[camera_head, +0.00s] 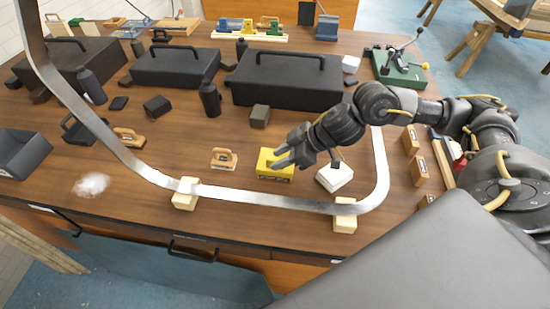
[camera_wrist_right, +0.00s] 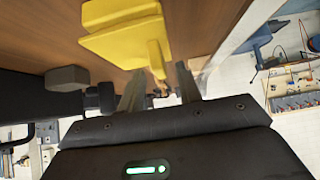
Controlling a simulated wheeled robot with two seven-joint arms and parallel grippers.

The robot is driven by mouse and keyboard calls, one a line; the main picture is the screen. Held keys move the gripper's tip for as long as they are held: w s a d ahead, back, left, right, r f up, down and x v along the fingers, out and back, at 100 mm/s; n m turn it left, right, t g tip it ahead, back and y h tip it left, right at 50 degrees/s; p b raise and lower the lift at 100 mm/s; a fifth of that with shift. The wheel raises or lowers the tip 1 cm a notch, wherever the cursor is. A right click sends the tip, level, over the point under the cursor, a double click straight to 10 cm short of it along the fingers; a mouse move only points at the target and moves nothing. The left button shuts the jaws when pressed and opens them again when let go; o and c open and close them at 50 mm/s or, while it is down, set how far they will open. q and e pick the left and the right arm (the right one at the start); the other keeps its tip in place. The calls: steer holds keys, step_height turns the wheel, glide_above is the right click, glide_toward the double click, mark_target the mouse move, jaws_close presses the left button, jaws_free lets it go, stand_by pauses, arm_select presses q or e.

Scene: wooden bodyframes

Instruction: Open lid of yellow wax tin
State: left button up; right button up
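The yellow wax tin (camera_head: 268,171) sits on the wooden table near its front, behind a curved metal strip. My right gripper (camera_head: 277,157) reaches in from the right, with its fingertips at the top of the tin. In the right wrist view, the tin (camera_wrist_right: 115,42) fills the upper middle, with a narrow upright yellow part nearest the fingers. The two fingers of the right gripper (camera_wrist_right: 158,80) stand apart with a gap around that part. I cannot tell whether they touch it. My left gripper is not in view.
The metal strip (camera_head: 260,200) rests on wooden blocks in front of the tin. A white block-shaped item (camera_head: 335,177) is right of the tin, and a small wooden-handled tool (camera_head: 223,159) is left. A large black case (camera_head: 285,82) stands behind.

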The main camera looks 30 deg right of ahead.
steer(key=shift+x, duration=1.1)
jaws_close()
